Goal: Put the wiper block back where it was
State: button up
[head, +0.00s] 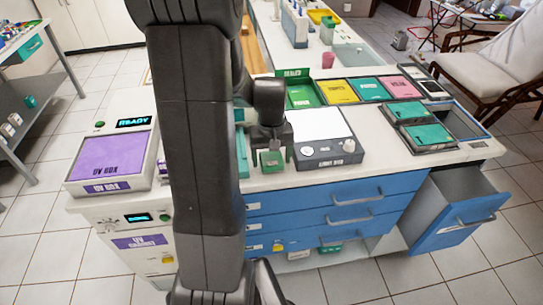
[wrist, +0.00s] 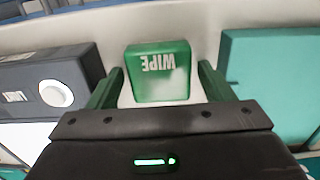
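The wiper block (wrist: 157,60) is a small green block with a white patch, marked WIPE. In the head view the wiper block (head: 271,161) sits near the counter's front edge. My gripper (wrist: 161,70) is open, with one green finger on each side of the block. A narrow gap shows beside each finger, so it does not seem gripped. In the head view my gripper (head: 274,145) is low over the counter, right at the block. Where the block was before is not shown.
A grey box with a white top and dial (head: 328,152) stands close on the right. A teal block (wrist: 275,75) is close on the other side. The UV box (head: 112,160) is at left. Coloured trays (head: 338,91) lie behind. A right-hand drawer (head: 460,212) is open.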

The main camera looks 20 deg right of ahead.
aim_at(271, 158)
jog(key=shift+r, duration=0.1)
notch_tip(271, 158, up, 12)
jog(key=shift+p, duration=0.35)
dwell(0.4)
jog(key=shift+c, duration=0.5)
dwell(1.4)
